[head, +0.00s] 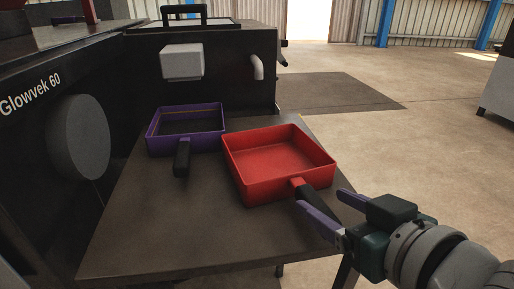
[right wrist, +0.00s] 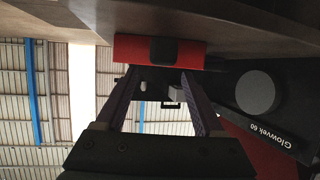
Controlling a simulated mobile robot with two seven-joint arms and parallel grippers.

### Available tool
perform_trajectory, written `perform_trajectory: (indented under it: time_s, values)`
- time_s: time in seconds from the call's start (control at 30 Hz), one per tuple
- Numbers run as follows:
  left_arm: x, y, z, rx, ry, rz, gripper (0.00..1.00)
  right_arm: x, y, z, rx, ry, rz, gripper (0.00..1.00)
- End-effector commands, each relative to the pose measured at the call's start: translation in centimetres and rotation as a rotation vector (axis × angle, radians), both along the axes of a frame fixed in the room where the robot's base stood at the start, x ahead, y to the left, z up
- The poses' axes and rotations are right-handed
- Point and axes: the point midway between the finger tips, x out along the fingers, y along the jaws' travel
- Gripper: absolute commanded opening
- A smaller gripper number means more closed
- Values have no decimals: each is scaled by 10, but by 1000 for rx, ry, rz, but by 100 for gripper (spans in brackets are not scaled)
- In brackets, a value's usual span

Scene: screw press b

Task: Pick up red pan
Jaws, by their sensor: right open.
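The red pan (head: 278,157) is a square, shallow tray that sits on the dark table near its right edge. Its short black handle (head: 311,194) points toward the front right. My right gripper (head: 320,206) is open, with its purple fingers at the handle; I cannot tell whether they touch it. In the right wrist view the red pan (right wrist: 190,52) shows beyond the open fingers (right wrist: 165,85), with the dark end of its handle facing me. My left gripper is not in view.
A purple pan (head: 188,140) with a black handle stands left of the red pan on the table (head: 180,240). A black machine (head: 60,130) with a round grey disc borders the table on the left and back. Open floor lies to the right.

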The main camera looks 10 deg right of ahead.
Motion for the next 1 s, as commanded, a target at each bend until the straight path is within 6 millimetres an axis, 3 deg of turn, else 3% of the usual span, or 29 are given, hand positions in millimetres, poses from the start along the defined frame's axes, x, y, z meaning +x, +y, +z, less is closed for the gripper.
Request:
perform_trajectory:
  time_s: [0.5,0.8,1.0]
  values:
    - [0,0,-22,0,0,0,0,52,12,-31,1,1,0,70]
    - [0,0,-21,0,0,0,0,58,13,-32,0,2,0,70]
    - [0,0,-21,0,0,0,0,57,13,-32,0,3,-1,49]
